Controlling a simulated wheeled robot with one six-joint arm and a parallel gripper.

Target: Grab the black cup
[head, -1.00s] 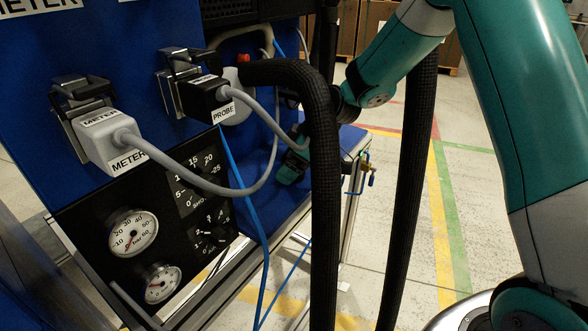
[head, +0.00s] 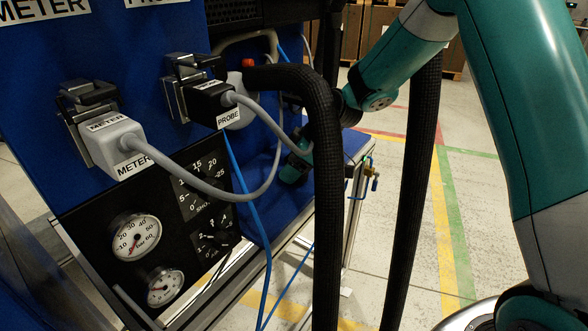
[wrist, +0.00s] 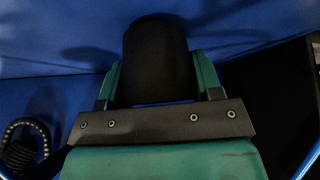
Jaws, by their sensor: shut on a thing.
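In the wrist view, the black cup (wrist: 157,48) is a dark, rounded cylinder at the top middle, in front of a blue surface. My gripper (wrist: 158,78) has a green finger on each side of it and is shut on it. Whether the cup touches the blue surface behind it, I cannot tell. In the head view, a teal part of my arm's end shows low by the blue panel, mostly hidden behind a thick black hose (head: 325,190). The cup cannot be made out there.
A grey METER plug (head: 118,145) and a black PROBE plug (head: 212,103) sit on the blue panel, joined by a grey cable (head: 215,198). Gauges (head: 135,237) are below. A second black hose (head: 410,190) hangs right. A coiled black cord (wrist: 24,145) lies left in the wrist view.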

